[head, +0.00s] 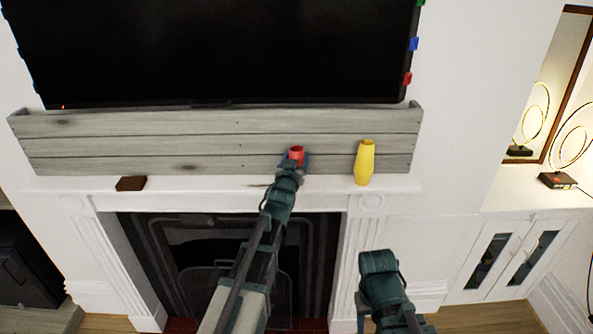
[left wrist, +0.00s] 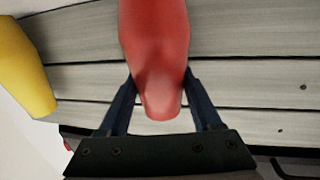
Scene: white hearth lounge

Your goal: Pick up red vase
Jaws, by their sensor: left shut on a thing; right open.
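The red vase (head: 296,152) is at the mantel shelf, in front of the grey plank panel, with only its upper part showing above my left gripper (head: 293,163) in the head view. In the left wrist view the red vase (left wrist: 157,55) stands between the two dark blue fingers (left wrist: 158,100), which press on it from both sides. My left gripper is shut on it. Whether its base touches the shelf I cannot tell. My right gripper (head: 380,268) is open and empty, low and to the right, in front of the fireplace's right side.
A yellow vase (head: 364,163) stands on the mantel right of the red vase; it also shows in the left wrist view (left wrist: 24,72). A small brown block (head: 131,184) lies at the mantel's left. The plank panel (head: 200,145) and television (head: 215,50) are behind.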

